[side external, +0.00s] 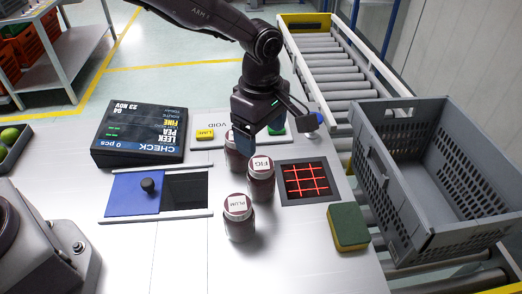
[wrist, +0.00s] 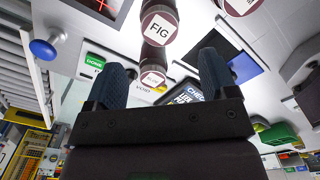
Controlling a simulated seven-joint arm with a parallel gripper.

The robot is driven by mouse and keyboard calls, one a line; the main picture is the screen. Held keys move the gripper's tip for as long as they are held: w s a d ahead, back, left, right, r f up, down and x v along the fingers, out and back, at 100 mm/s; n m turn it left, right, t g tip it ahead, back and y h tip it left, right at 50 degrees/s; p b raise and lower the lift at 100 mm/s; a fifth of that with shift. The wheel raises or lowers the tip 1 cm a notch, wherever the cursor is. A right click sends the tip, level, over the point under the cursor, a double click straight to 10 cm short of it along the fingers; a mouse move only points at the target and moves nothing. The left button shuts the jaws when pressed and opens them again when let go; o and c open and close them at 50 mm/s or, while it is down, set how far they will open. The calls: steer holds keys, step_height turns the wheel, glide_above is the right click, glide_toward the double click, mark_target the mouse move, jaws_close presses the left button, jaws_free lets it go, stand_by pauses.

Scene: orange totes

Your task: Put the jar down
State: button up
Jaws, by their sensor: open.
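I cannot tell whether a finger touches a jar.
A red-lit grid panel (side external: 306,181) lies right of the FIG jar. A green-yellow sponge (side external: 347,227) and grey crate (side external: 441,190) are to the right. A blue sliding plate (side external: 132,196) with a black knob and a display box (side external: 140,132) are left. A blue knob (wrist: 43,50) stands nearby.

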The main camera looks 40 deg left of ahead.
steer(key=shift+r, duration=1.8)
steer(key=s+a+r+m+t+h, duration=0.1)
steer(key=s+a+r+m, duration=0.35)
steer(key=a+r, duration=0.2)
steer(key=s+a+r+m+t, duration=0.2)
steer(key=s+a+r+m, duration=0.3)
steer(key=r, duration=0.3)
steer(key=s+a+m+t, duration=0.1)
steer(key=s+a+m, duration=0.2)
steer(key=s, duration=0.4)
steer(key=s+a+m+t+y, duration=0.1)
steer(key=s+a+m, duration=0.3)
steer(key=s, duration=0.3)
steer(key=shift+s+a+r+m+t, duration=0.25)
steer(key=shift+r+m, duration=0.2)
steer(key=shift+m, duration=0.3)
